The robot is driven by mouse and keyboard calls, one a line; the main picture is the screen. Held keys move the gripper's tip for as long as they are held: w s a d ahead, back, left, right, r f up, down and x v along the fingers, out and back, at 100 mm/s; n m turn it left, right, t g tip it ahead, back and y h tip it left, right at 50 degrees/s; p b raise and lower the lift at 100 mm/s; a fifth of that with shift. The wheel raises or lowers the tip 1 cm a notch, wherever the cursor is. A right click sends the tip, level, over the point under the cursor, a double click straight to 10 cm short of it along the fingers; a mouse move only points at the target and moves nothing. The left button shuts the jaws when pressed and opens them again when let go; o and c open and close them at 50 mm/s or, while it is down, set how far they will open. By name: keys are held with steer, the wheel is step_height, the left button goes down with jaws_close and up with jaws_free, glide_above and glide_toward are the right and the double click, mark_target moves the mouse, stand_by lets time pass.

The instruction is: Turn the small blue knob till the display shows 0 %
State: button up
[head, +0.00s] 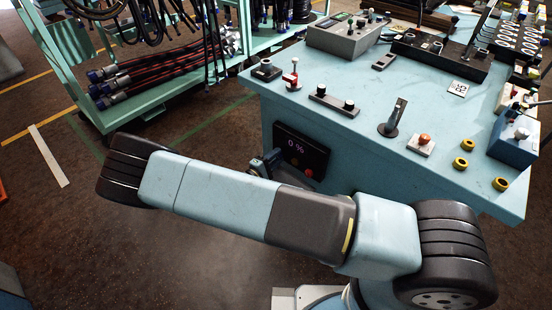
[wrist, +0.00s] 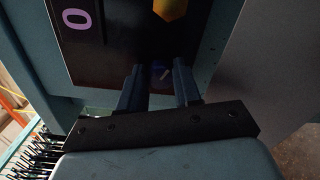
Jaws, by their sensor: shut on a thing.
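The display (head: 295,142) is on a dark panel on the front of the light blue bench and reads "0 %" in the head view. In the wrist view a large "0" of the display (wrist: 74,18) shows, turned on its side. The small blue knob (wrist: 161,72) is a dark bluish shape on the panel, between the fingertips. My gripper (wrist: 160,75) is closed on it, with its two fingers on either side.
An orange-yellow knob (wrist: 170,8) is on the same panel, close beyond my fingers. The bench top (head: 370,140) carries a red-handled device (head: 293,78), a black lever (head: 394,118) and yellow rings (head: 461,163). A hose rack (head: 130,110) stands at the left. The floor between is open.

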steer(key=shift+s+d+f, duration=0.2)
steer(key=shift+d+f, duration=0.05)
steer(key=o, duration=1)
steer(key=shift+w+a+r, duration=0.15)
steer(key=shift+o, duration=0.2)
steer(key=v, duration=1.4)
